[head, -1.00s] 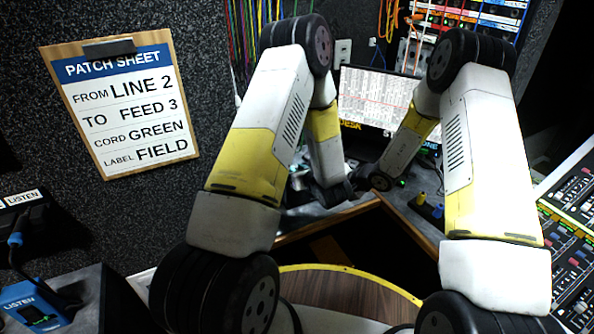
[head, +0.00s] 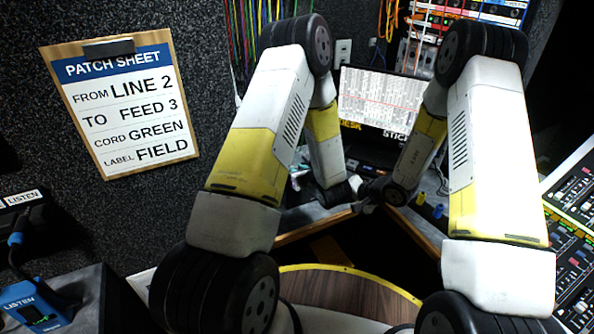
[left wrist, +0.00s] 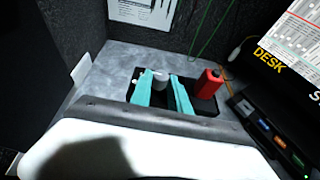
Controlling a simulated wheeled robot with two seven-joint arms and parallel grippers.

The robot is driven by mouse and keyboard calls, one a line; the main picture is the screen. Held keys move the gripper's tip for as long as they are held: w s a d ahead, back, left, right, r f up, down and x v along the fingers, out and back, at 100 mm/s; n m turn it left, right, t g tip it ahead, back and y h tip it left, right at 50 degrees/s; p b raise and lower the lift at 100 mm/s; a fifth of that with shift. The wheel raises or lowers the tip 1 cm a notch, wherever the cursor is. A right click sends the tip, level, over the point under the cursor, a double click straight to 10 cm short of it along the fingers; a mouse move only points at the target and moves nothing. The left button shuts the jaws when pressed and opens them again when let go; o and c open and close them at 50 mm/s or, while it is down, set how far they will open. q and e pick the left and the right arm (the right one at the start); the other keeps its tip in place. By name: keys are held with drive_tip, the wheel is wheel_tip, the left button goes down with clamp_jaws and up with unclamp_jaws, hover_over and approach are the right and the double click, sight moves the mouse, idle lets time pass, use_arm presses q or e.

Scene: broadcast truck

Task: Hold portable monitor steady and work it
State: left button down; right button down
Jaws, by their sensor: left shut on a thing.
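A lit screen (head: 378,100) with rows of text stands at the back of the desk. It also shows at the right of the left wrist view (left wrist: 297,38), over a "DESK" label. I cannot tell whether it is the portable monitor. My left gripper (left wrist: 162,82) has its teal fingers on either side of a small grey rounded piece (left wrist: 160,84) at a black low case (left wrist: 205,104); it is shut on that piece.
A red block (left wrist: 208,84) stands at the case's right end. A strip with coloured buttons (left wrist: 272,132) lies below the screen. Blue and yellow pieces (head: 429,207) sit right of my right wrist. A patch sheet (head: 122,100) hangs left; a mixing console (head: 573,240) stands right.

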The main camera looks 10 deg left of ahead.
use_arm(q)
drive_tip(key=c, duration=1.2)
unclamp_jaws()
drive_tip(key=shift+o, duration=0.2)
drive_tip(key=v, duration=1.2)
drive_tip(key=shift+d, duration=0.2)
